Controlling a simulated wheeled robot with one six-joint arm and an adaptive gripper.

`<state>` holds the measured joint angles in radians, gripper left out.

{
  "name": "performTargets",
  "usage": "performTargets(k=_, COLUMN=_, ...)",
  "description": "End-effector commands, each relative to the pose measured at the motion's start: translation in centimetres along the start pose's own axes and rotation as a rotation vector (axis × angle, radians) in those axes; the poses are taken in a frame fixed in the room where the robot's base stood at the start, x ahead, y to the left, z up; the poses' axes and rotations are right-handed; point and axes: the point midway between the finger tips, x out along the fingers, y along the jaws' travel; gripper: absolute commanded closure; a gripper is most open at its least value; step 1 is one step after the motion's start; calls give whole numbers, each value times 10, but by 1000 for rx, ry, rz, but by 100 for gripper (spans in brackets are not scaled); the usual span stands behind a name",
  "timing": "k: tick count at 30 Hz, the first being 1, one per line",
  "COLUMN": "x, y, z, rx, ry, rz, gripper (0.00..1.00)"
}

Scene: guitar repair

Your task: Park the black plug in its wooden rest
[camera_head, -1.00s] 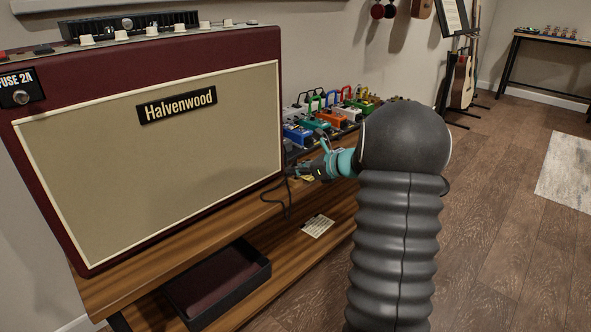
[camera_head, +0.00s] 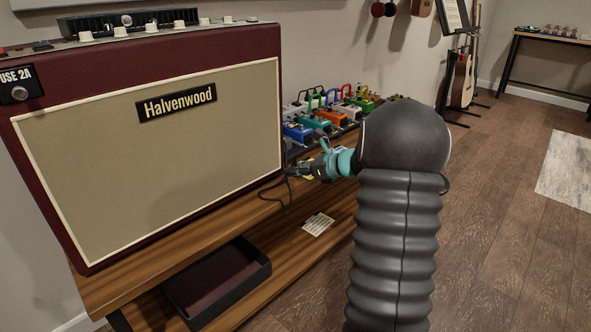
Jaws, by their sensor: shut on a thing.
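My gripper (camera_head: 312,170) is at the right side of the amplifier, low over the bench in front of the pedals. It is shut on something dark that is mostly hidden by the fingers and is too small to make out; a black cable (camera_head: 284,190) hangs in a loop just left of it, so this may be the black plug. I cannot make out the wooden rest; small tan bits show beside the gripper, but my arm hides much of that area.
The maroon amplifier (camera_head: 160,150) stands on the wooden bench (camera_head: 190,243) at left. Several coloured pedals (camera_head: 330,115) are behind the gripper. A paper card (camera_head: 318,224) and a dark tray (camera_head: 262,272) are on the lower shelf.

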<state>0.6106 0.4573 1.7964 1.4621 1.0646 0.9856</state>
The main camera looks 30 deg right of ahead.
Motion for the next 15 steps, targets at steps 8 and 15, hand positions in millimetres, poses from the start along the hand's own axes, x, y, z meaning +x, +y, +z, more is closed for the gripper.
performTargets(k=8, x=2, y=0, z=-5, rx=0, ry=0, rz=0, gripper=100)
performTargets(k=15, x=2, y=0, z=-5, rx=1, ry=2, rz=0, gripper=100)
